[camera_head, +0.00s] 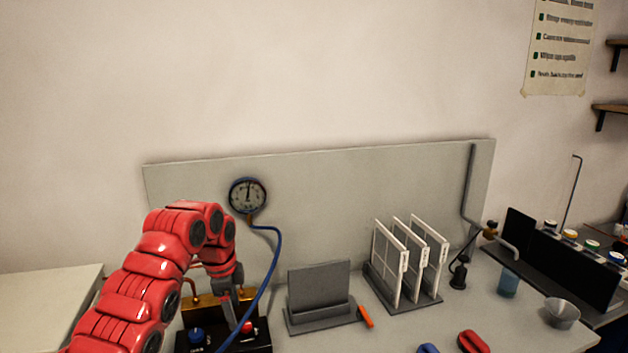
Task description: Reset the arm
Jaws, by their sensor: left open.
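My left arm is red and comes in from the lower left. I cannot tell whether the fingers touch anything. My right gripper is not in view.
A round gauge (248,195) hangs on the grey back panel (330,180), with a blue hose (274,262) running down. To the right stand a grey holder (318,290), an orange-handled item (365,316), a rack of white frames (402,265), a blue cup (508,284) and a grey bowl (561,313).

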